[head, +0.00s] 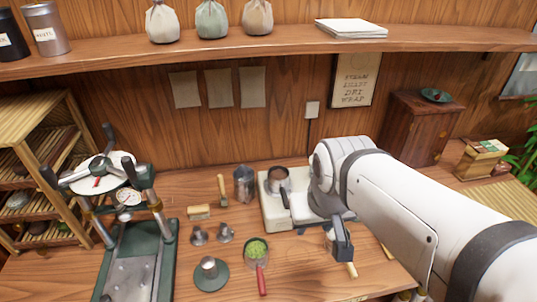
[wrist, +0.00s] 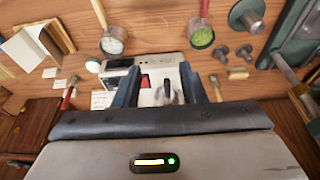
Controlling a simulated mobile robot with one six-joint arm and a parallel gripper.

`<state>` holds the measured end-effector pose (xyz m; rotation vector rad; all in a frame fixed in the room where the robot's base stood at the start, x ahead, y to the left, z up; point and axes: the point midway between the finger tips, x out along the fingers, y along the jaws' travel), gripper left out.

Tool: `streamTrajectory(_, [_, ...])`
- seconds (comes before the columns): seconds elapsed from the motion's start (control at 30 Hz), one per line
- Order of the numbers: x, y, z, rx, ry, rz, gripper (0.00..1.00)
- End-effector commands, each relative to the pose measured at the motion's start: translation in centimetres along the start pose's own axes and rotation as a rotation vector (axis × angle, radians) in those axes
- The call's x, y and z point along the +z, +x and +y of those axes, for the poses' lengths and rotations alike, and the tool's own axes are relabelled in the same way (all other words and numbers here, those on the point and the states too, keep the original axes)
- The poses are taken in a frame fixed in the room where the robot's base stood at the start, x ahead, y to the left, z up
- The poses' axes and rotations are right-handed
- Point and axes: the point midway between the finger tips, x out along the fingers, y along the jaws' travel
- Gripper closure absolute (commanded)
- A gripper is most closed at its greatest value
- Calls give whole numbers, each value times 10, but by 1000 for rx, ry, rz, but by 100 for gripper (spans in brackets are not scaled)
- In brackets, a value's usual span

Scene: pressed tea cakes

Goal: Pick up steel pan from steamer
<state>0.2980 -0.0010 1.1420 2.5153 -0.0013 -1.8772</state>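The steel pan (head: 278,181), a small round vessel with brown inside and a dark handle, sits on the left part of the cream steamer (head: 271,213). My white arm hides the steamer's right side. In the wrist view the pale steamer (wrist: 172,62) shows beyond and between my fingers, with a red part on it; I cannot clearly tell the pan there. My gripper (wrist: 161,78) is open, its two dark fingers well apart with nothing clearly held. In the head view a dark finger (head: 342,242) shows to the right of the pan, at the steamer's front.
A green ladle-like scoop (head: 256,250) with a red handle and a steel weight on a green disc (head: 209,274) lie in front. A metal cup (head: 244,184) stands left of the steamer. A green press (head: 130,250) is at left, a wooden cabinet (head: 420,130) at right. A shelf (head: 260,48) runs above.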

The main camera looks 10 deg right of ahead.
Motion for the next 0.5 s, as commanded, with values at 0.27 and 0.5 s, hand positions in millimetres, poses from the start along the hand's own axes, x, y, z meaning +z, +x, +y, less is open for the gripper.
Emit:
streamTrajectory(0.27, [-36,17,-4,-22,-44,7,39])
streamTrajectory(0.5, [-122,66,-5,-60,-131,39,19])
